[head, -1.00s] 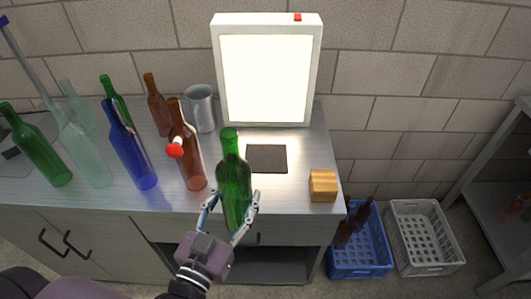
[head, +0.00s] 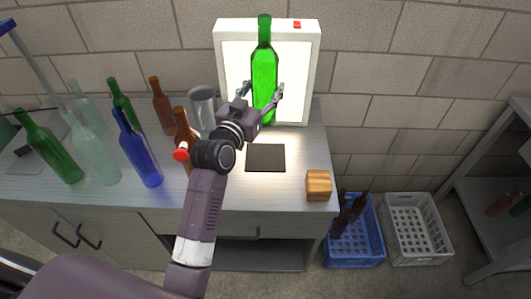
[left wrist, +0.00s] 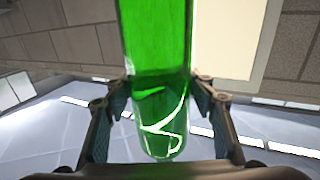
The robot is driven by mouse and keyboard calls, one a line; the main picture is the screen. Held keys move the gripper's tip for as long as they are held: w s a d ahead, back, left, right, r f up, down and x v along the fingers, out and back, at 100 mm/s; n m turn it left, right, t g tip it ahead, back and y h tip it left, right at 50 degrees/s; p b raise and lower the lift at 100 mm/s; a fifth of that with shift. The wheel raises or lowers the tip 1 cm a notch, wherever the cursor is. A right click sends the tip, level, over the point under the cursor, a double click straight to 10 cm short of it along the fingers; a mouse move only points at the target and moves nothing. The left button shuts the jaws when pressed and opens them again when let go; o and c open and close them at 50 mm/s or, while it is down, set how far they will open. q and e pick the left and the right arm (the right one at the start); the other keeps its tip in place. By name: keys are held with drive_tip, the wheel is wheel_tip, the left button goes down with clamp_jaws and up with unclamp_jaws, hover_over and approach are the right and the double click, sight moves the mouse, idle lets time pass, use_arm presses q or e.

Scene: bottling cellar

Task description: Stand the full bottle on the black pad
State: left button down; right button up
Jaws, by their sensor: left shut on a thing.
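A green bottle (head: 264,75) is held upright in front of the lit panel, and its glass glows bright green. My left gripper (head: 264,98) is shut on its lower body. In the left wrist view the bottle (left wrist: 157,70) stands between the two fingers of the gripper (left wrist: 158,105), with a bright wavy line near its base. The black pad (head: 265,158) lies bare on the counter, below and in front of the held bottle. My right gripper is not in view.
The white light box (head: 311,75) stands at the counter's back. Several bottles, including a blue one (head: 138,155), and a grey jug (head: 202,108) stand left. A wooden block (head: 318,185) sits right. Blue (head: 352,247) and white (head: 416,235) crates stand on the floor.

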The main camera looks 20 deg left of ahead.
use_arm(q)
drive_tip(key=shift+w+r, duration=0.35)
drive_tip(key=shift+r, duration=0.2)
drive_tip(key=shift+w+r, duration=0.35)
drive_tip(key=shift+r, duration=0.2)
wheel_tip(320, 180, down, 20)
drive_tip(key=b, duration=0.1)
drive_tip(key=shift+w+r, duration=0.15)
drive_tip(key=c, duration=1.1)
unclamp_jaws()
drive_tip(key=shift+f, duration=0.35)
drive_tip(key=shift+o, duration=1.2)
drive_tip(key=shift+s, duration=0.2)
drive_tip(key=shift+s, duration=0.1)
